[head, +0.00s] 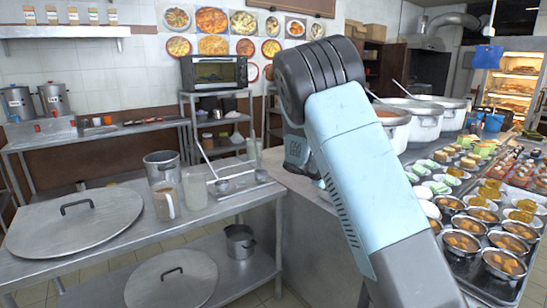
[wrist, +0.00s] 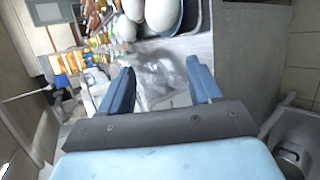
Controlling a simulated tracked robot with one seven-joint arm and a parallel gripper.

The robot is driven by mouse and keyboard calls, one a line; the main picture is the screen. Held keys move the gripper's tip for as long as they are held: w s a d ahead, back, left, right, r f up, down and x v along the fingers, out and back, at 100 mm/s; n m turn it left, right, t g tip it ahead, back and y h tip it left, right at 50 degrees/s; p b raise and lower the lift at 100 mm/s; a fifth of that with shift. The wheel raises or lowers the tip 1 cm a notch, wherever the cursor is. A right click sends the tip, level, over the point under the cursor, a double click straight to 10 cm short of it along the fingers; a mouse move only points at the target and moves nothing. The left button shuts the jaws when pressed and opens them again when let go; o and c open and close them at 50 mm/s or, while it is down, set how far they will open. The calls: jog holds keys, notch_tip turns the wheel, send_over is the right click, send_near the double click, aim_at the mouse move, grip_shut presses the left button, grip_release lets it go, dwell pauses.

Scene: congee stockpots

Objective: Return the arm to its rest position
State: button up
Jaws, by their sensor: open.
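My gripper (wrist: 161,84) shows in the wrist view with its two blue fingers spread apart and nothing between them. Past the fingertips is a pale grey surface with a tray holding white rounded items (wrist: 160,14). In the head view my light-blue arm rises from the bottom right and bends at a dark joint near the top centre. My gripper cannot be made out in the head view.
White stockpots (head: 412,118) and trays of bowls (head: 478,228) crowd the counter right of my arm. Floor shows between the left tables.

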jog(key=s+d+r+m+y, duration=0.2)
jog(key=s+r+y, duration=0.3)
jog(key=s, duration=0.6)
jog(key=s+d+r+m+y, duration=0.2)
jog(key=s+r, duration=0.6)
jog(key=s, duration=0.2)
jog(key=s+a+r+t+y, duration=0.1)
jog(key=s+a+r+y, duration=0.1)
jog(key=s, duration=0.9)
jog(key=s+a+r+m+t+y, duration=0.1)
jog(key=s+a+r, duration=0.1)
jog(key=s, duration=0.9)
jog(key=shift+s+a+m+t+y, duration=0.3)
jog(key=shift+t+y, duration=0.1)
